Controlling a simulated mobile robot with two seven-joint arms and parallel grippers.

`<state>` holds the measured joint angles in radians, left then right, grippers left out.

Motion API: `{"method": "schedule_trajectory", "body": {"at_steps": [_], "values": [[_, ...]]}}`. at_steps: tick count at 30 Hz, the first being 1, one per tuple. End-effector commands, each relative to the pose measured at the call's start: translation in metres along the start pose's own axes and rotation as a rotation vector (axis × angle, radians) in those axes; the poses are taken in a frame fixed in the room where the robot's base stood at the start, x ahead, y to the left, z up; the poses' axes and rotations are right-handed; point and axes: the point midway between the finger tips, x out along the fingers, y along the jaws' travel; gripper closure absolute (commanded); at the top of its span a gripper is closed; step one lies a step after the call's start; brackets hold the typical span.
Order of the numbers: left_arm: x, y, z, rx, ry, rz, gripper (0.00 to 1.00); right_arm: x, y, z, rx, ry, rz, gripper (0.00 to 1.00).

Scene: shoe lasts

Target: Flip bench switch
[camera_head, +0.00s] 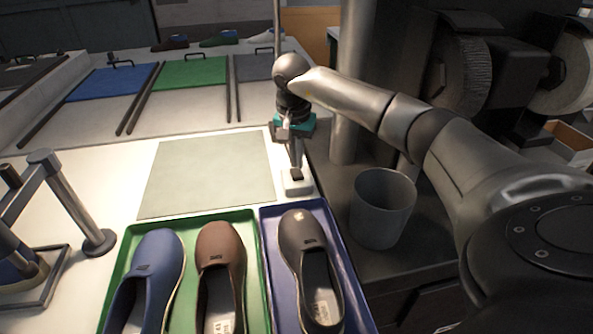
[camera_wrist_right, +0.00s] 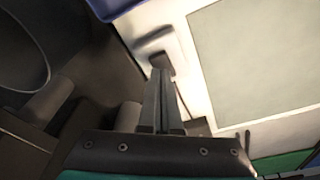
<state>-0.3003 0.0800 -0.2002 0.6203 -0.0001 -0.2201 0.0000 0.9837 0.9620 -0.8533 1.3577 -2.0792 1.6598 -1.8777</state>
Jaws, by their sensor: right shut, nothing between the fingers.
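The bench switch is a small white box (camera_head: 298,187) with a dark rocker (camera_head: 296,175) on top, at the right edge of the bench beyond the trays. In the right wrist view the dark rocker (camera_wrist_right: 160,61) shows on its pale box, just past the fingertips. My right gripper (camera_head: 296,166) points down over the switch, shut and empty. In the right wrist view its two fingers (camera_wrist_right: 162,76) lie together and their tips overlap the rocker's near edge. I cannot tell whether they touch it. My left gripper is not in view.
A grey-green mat (camera_head: 208,174) lies left of the switch. In front are a green tray (camera_head: 254,226) with blue and brown shoes and a blue tray (camera_head: 330,222) with a dark shoe. A grey cup (camera_head: 380,215) stands right, below a vertical post (camera_head: 352,90). A metal stand (camera_head: 75,203) is left.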

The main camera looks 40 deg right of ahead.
Motion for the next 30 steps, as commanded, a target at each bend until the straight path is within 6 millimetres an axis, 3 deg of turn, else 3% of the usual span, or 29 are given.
{"method": "schedule_trajectory", "body": {"at_steps": [30], "values": [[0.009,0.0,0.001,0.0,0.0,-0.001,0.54,0.016,0.0,0.003,0.0,-0.001,0.001,1.0]]}}
